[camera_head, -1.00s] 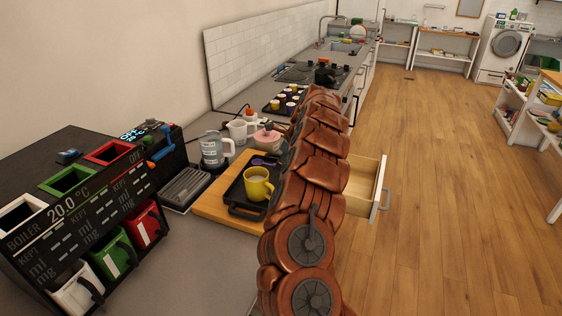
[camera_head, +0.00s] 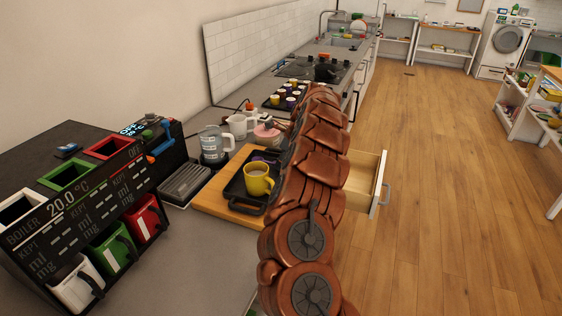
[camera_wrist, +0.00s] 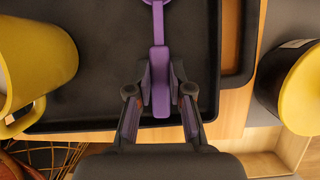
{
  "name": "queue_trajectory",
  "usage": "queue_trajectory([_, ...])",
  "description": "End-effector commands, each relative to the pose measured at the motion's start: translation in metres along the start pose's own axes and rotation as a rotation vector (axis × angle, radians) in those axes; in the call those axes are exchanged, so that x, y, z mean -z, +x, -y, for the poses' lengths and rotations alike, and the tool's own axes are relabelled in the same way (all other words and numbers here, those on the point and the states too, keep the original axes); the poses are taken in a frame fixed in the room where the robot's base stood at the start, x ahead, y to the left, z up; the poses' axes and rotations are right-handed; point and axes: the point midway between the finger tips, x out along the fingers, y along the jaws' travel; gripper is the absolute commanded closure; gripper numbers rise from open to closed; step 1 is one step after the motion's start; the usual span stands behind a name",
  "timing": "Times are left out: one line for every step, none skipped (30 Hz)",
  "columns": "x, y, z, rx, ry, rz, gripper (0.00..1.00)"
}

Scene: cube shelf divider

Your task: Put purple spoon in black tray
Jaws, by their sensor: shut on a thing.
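The purple spoon (camera_wrist: 158,60) has its handle between the fingers of my gripper (camera_wrist: 160,90), which is shut on it. In the wrist view the spoon points away from me, over the black tray (camera_wrist: 100,55); I cannot tell whether it touches the tray. In the head view the black tray (camera_head: 237,187) lies on a wooden board, and a bit of the purple spoon (camera_head: 259,157) shows behind the yellow mug. My own arm hides the gripper and the tray's right side there.
A yellow mug (camera_head: 258,180) with a drink stands on the tray; it is left of my gripper in the wrist view (camera_wrist: 38,60). Another yellow round thing (camera_wrist: 298,92) is at the right. A glass jug (camera_head: 213,145) stands behind the board (camera_head: 213,203). A drawer (camera_head: 366,180) is open.

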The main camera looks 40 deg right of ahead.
Motion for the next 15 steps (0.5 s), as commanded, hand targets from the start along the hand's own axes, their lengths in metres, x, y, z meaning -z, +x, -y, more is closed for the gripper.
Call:
queue_trajectory([0.0003,0.0009,-0.0001,0.0,0.0,0.0,1.0])
queue_trajectory([0.0005,0.0014,-0.0002,-0.001,0.0,0.0,1.0])
queue_trajectory([0.0007,0.0019,-0.0001,0.0,0.0,0.0,1.0])
queue_trajectory([0.0009,0.0024,-0.0002,-0.001,0.0,0.0,1.0])
queue_trajectory([0.0011,0.0029,-0.0002,-0.001,0.0,0.0,1.0])
queue_trajectory([0.0014,0.0035,-0.0002,-0.001,0.0,0.0,1.0])
queue_trajectory([0.0016,0.0039,-0.0002,-0.001,0.0,0.0,1.0])
queue_trajectory([0.0018,0.0044,-0.0003,-0.001,0.0,0.0,1.0])
queue_trajectory([0.0017,0.0042,-0.0002,-0.001,0.0,0.0,0.77])
queue_trajectory([0.0016,0.0041,-0.0002,0.0,0.0,0.0,0.74])
queue_trajectory([0.0016,0.0041,-0.0002,-0.001,0.0,0.0,0.71])
queue_trajectory([0.0016,0.004,-0.0001,0.0,0.0,0.0,0.67])
queue_trajectory([0.0016,0.004,-0.0001,0.0,0.0,0.0,0.64])
queue_trajectory([0.0016,0.004,-0.0001,0.0,0.0,0.0,0.6])
queue_trajectory([0.0016,0.004,-0.0001,0.0,0.0,0.0,0.56])
